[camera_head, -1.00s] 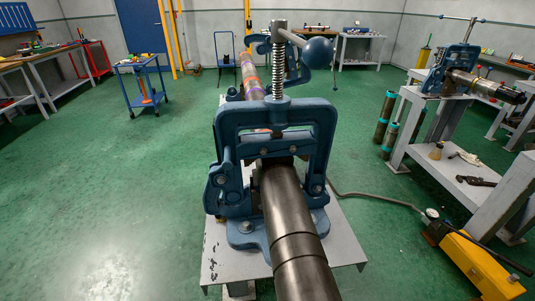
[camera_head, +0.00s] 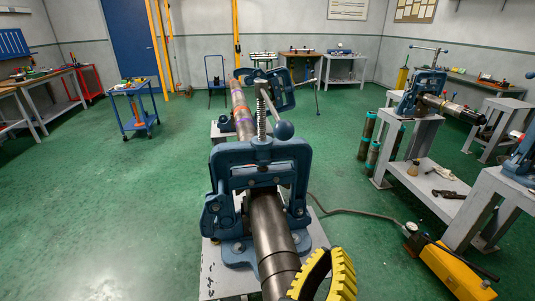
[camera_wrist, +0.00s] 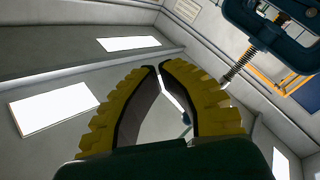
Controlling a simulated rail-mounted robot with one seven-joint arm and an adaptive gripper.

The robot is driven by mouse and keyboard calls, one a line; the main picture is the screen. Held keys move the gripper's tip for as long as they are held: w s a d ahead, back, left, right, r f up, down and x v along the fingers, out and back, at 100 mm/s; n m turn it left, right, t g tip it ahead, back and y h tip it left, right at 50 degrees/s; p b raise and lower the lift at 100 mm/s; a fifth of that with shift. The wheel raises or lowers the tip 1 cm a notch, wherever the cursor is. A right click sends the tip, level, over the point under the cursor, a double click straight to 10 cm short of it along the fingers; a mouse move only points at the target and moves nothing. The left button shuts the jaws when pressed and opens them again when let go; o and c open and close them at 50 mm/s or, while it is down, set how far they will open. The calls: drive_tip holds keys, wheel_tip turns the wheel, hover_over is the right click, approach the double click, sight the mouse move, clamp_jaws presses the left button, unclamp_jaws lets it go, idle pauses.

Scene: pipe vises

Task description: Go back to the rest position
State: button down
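My gripper (camera_head: 330,253) shows at the bottom of the head view, to the right of the dark pipe (camera_head: 272,232), with yellow ribbed fingers pointing up. In the wrist view my gripper (camera_wrist: 158,67) has its two curved fingers meeting at the tips, with an empty gap between their inner faces. It holds nothing. The blue pipe vise (camera_head: 225,185) stands around the pipe on a grey stand. Part of a blue vise frame (camera_wrist: 262,38) with its screw shows at the upper right of the wrist view.
Another vise (camera_head: 423,88) with a pipe stands on a grey bench at the right. A yellow hydraulic pump (camera_head: 455,272) with a hose lies on the floor at the lower right. A blue cart (camera_head: 137,108) stands at the left. The green floor at left is clear.

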drive_tip(key=s+d+r+m+t+y+p, duration=0.1)
drive_tip(key=d+r+m, duration=0.1)
drive_tip(key=r, duration=0.3)
drive_tip(key=s+d+r+m+t+y+p, duration=0.1)
drive_tip(key=s+d+r, duration=0.1)
drive_tip(key=r, duration=0.4)
drive_tip(key=s+a+r+t+y+p, duration=0.2)
drive_tip(key=a+r+t+y, duration=0.1)
drive_tip(key=a+r+y, duration=0.35)
wheel_tip(320, 180, up, 34)
drive_tip(key=p, duration=3.5)
drive_tip(key=shift+w, duration=0.3)
